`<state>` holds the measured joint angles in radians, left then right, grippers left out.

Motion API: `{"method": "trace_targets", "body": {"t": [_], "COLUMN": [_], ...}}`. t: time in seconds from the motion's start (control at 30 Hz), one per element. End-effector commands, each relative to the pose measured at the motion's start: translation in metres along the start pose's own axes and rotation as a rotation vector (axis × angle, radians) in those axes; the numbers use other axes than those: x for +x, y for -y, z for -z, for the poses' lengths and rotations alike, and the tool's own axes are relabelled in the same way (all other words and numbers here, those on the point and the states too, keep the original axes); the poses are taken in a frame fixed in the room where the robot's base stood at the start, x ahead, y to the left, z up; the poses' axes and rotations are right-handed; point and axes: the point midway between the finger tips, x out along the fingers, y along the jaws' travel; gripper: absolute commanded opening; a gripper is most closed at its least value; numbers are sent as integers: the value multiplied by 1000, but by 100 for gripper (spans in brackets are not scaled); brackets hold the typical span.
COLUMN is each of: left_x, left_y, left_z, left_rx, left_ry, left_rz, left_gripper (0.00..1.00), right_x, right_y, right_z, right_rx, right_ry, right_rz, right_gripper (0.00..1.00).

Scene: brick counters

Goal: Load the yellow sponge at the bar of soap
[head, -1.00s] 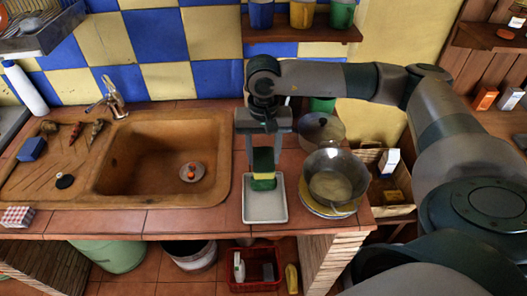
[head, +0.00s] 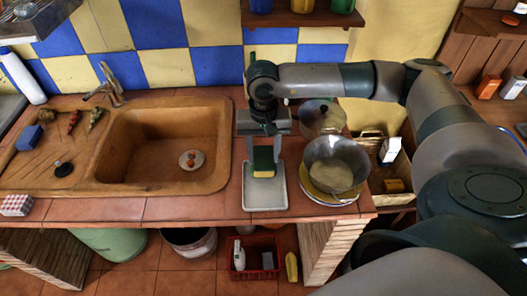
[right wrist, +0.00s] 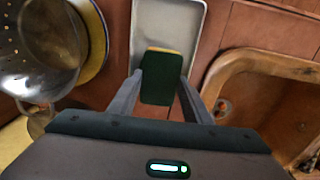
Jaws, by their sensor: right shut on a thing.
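My right gripper (head: 263,152) points down at the counter and is shut on the sponge (head: 263,161), which is yellow with a dark green face. The sponge is upright between the fingers, over the far part of a white rectangular tray (head: 265,199); I cannot tell whether it touches the tray. In the right wrist view the sponge (right wrist: 161,78) sits between both fingertips, with the tray (right wrist: 168,22) beyond it. I cannot pick out a bar of soap with certainty. My left gripper is not in view.
A metal colander (head: 335,165) on stacked plates stands close right of the tray, with a lidded pot (head: 320,117) behind. The brown sink (head: 160,150) lies to the left. A crate (head: 402,172) is further right; a red basket (head: 255,257) is below the counter.

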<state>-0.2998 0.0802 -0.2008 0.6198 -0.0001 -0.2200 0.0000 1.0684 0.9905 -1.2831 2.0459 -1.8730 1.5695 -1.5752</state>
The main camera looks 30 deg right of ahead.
Motion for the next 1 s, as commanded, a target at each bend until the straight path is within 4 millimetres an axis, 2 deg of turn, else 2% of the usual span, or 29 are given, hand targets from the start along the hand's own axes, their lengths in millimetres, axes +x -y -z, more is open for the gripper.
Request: {"method": "trace_targets", "body": {"t": [1.0], "left_x": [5], "left_y": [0], "left_z": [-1], "left_rx": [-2], "left_ry": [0], "left_rz": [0], "left_gripper": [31], "right_x": [5], "right_y": [0], "right_z": [0], "right_rx": [0], "right_ry": [0], "right_rz": [0], "right_gripper": [26]}}
